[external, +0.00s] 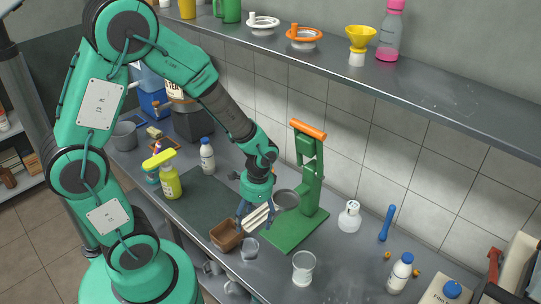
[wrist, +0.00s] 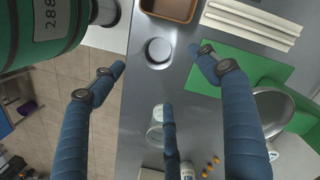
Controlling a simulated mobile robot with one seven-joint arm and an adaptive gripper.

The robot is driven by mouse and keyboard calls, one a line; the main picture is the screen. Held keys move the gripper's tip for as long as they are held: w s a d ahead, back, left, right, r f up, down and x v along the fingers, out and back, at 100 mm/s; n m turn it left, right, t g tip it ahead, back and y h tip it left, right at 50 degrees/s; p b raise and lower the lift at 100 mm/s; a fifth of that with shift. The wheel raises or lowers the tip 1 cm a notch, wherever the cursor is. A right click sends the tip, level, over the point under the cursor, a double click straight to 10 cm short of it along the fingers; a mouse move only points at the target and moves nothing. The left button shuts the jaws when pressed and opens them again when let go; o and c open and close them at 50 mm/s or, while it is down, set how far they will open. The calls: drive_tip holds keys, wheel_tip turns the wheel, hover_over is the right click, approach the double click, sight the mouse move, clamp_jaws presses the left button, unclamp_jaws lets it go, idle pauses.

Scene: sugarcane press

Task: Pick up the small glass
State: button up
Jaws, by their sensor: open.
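The small clear glass (external: 249,248) stands upright near the counter's front edge, beside the brown tray. In the wrist view the small glass (wrist: 158,52) shows from above, just beyond the space between the fingertips. My gripper (external: 256,222) has blue fingers and is open and empty above the counter, a little behind the small glass in the external view. In the wrist view the gripper (wrist: 163,75) has its fingers spread wide, apart from the glass. A larger clear glass (external: 303,267) stands to the right; it also shows in the wrist view (wrist: 155,130), partly behind a finger.
The brown tray (external: 226,234) is left of the small glass. Pale sticks (wrist: 255,22) lie near the press's green base (external: 292,232). The press (external: 310,170) stands upright behind. A white bottle (external: 400,272) is at the right. The counter edge drops to the floor in front.

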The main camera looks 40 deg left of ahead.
drive_tip(key=shift+f, duration=0.1)
drive_tip(key=b, duration=0.2)
approach(249, 246)
drive_tip(key=s+d, duration=0.1)
drive_tip(key=s, duration=0.1)
drive_tip(key=shift+d+f, duration=0.2)
drive_tip(key=shift+f, duration=0.35)
drive_tip(key=shift+s+f+b, duration=0.25)
drive_tip(key=shift+f, duration=1.05)
drive_tip(key=shift+s+f+b, duration=0.2)
drive_tip(key=shift+f+b, duration=0.05)
drive_tip(key=shift+f, duration=1)
drive_tip(key=shift+c, duration=0.3)
drive_tip(key=c, duration=1.2)
